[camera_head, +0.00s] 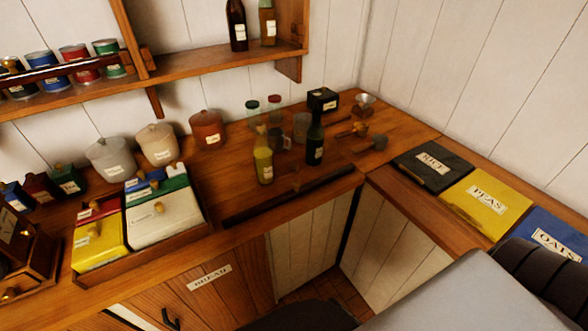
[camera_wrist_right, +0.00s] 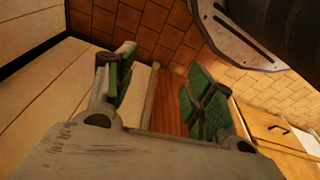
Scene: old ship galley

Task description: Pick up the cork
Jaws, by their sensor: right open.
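I cannot make out the cork for certain in either view. A yellow bottle (camera_head: 263,163) and a dark bottle (camera_head: 314,145) stand on the wooden counter (camera_head: 225,185) in the head view; whether either has a cork in its neck is too small to tell. My right gripper (camera_wrist_right: 162,92) shows in the right wrist view with its two green-padded fingers wide apart and nothing between them. Behind it are floor tiles and cabinet fronts. The right gripper is outside the head view. My left gripper is in neither view.
A dark rail (camera_head: 290,197) runs along the counter's front edge. A wooden tray (camera_head: 160,243) of lidded boxes stands at left, with canisters (camera_head: 207,129) behind it. A mug (camera_head: 301,125) and a black box (camera_head: 322,99) stand near the bottles. Labelled rice, peas (camera_head: 487,205) and oats lids lie at right.

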